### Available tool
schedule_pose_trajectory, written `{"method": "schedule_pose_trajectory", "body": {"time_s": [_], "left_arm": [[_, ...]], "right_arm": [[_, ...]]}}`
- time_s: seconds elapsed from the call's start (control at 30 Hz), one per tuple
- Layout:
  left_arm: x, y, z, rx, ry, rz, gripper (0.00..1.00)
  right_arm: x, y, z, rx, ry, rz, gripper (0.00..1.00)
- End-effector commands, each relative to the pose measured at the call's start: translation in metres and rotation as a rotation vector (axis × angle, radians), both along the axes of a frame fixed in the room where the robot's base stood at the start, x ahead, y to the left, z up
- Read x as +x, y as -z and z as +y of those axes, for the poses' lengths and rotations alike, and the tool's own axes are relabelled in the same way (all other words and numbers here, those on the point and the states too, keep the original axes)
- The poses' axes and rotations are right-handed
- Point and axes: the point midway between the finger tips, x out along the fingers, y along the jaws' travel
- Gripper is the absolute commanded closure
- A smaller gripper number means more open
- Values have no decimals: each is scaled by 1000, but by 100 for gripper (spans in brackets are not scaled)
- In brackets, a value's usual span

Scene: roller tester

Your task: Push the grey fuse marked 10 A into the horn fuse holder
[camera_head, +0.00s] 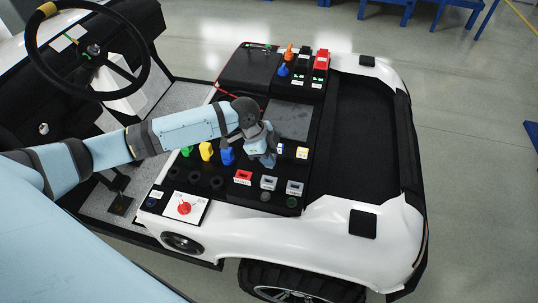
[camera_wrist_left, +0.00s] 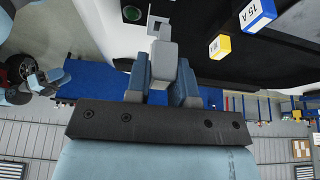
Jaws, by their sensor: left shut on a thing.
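My left gripper (camera_head: 266,156) is over the black panel, above the row of fuse holders. In the left wrist view the left gripper (camera_wrist_left: 162,72) is shut on a grey fuse (camera_wrist_left: 163,58), which sits between its fingers. In the head view the gripper hides this fuse, and its marking cannot be read. My right gripper is not in view.
A blue fuse marked 15 A (camera_wrist_left: 257,15) and a yellow fuse (camera_wrist_left: 219,46) stand beside my left gripper. A red button (camera_head: 184,208) is at the front left; a steering wheel (camera_head: 93,48) is behind.

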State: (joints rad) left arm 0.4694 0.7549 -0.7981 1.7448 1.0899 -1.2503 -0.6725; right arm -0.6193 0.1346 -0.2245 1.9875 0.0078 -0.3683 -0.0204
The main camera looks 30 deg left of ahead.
Motion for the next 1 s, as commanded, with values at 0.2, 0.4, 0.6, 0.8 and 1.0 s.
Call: {"method": "schedule_pose_trajectory", "body": {"time_s": [0.2,0.4,0.6,0.8,1.0], "left_arm": [[0,-2,0,0,-1,0,100],[0,11,0,0,0,1,100],[0,30,0,0,0,0,100],[0,49,0,0,-1,0,100],[0,58,0,0,0,0,100]], "right_arm": [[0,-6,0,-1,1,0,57],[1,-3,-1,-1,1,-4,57],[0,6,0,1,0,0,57],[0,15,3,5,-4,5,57],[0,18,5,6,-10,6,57]]}}
